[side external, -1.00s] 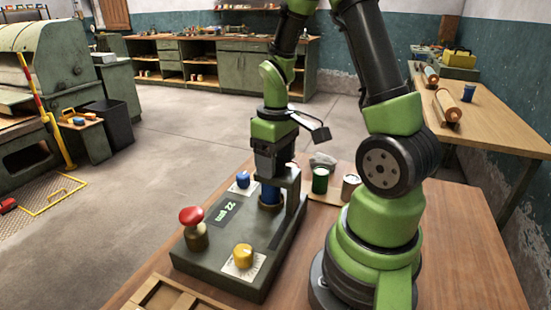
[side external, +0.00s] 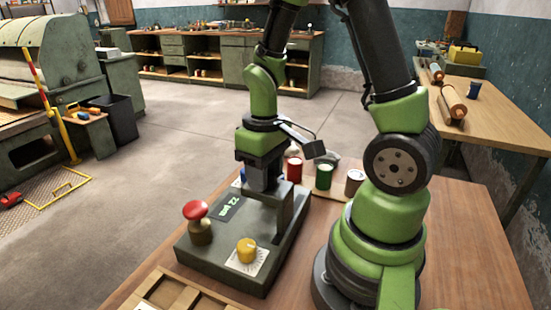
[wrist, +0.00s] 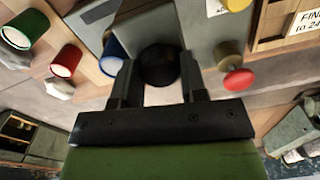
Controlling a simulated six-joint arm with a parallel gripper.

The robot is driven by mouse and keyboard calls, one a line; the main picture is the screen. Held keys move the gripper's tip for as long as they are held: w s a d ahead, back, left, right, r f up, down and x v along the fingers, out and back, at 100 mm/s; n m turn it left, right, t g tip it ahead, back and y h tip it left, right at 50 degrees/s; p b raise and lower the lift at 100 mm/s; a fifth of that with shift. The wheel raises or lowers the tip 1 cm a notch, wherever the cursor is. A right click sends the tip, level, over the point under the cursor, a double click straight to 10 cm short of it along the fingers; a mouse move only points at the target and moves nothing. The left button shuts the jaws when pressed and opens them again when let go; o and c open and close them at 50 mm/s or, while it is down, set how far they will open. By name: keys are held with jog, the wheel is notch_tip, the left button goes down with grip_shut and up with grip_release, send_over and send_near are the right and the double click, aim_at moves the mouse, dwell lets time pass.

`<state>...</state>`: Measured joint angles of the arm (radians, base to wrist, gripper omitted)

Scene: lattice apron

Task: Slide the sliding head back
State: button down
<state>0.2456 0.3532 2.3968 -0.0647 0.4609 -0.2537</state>
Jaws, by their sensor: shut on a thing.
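The sliding head (side external: 285,208) is a grey upright block on the right side of a dark green machine base (side external: 225,262). My gripper (side external: 262,188) points down beside the head's top and hides part of it. In the wrist view, a round black knob (wrist: 160,68) sits between my two fingers, and my gripper (wrist: 160,80) is shut on it. The lower part of the knob is hidden.
The base carries a red mushroom button (side external: 195,210), a yellow knob (side external: 246,250) and a small display (side external: 228,208). Red (side external: 294,168), green (side external: 324,175) and brown (side external: 354,181) cans stand behind. A wooden tray (side external: 180,295) lies in front.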

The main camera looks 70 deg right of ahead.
jog(key=shift+w+a, duration=0.1)
jog(key=shift+a, duration=1.05)
jog(key=c, duration=0.7)
grip_release()
jog(key=shift+o, duration=0.2)
notch_tip(320, 180, up, 10)
jog(key=shift+d, duration=0.15)
